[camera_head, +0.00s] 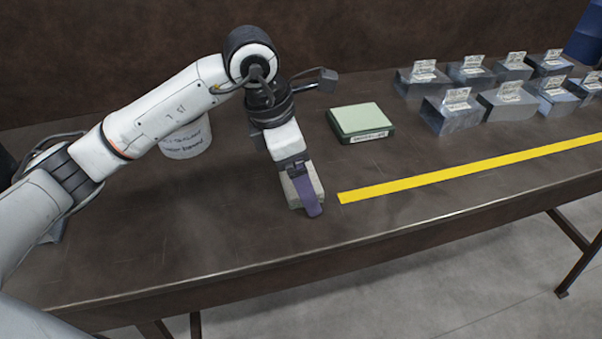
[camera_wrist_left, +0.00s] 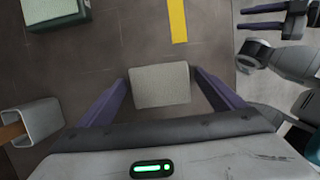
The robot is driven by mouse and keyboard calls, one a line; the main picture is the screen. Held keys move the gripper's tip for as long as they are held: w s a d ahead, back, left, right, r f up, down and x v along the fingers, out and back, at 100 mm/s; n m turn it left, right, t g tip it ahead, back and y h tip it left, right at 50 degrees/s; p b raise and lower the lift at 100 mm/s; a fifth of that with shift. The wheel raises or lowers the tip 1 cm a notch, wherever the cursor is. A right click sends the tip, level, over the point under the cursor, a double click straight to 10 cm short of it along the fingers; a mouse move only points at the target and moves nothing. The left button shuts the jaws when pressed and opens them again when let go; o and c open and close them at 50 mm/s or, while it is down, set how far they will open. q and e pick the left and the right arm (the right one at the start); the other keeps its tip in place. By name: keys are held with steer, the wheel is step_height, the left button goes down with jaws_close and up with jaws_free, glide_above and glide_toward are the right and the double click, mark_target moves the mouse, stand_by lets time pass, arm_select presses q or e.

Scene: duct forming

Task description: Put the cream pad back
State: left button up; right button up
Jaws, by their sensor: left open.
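The cream pad (camera_head: 289,189) is a small pale block lying on the brown bench near its front edge. In the left wrist view the pad (camera_wrist_left: 160,85) lies flat between the two purple fingers of my left gripper (camera_wrist_left: 163,100), with gaps at both sides. My left gripper (camera_head: 303,192) is open and points down over the pad, hiding part of it in the head view. My right gripper (camera_wrist_left: 264,17) shows only in the left wrist view, at the upper right. Its two dark fingers stand apart and nothing is seen between them.
A green-topped, labelled block (camera_head: 361,121) lies behind and right of the pad. A yellow strip (camera_head: 450,174) runs right along the bench. Several labelled metal pieces (camera_head: 455,113) stand at the back right. A white tub (camera_head: 187,140) stands behind my left arm.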

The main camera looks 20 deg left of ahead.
mark_target(284, 181)
arm_select(q)
steer(key=p+v, duration=0.1)
steer(key=v, duration=1.1)
steer(key=shift+r, duration=0.2)
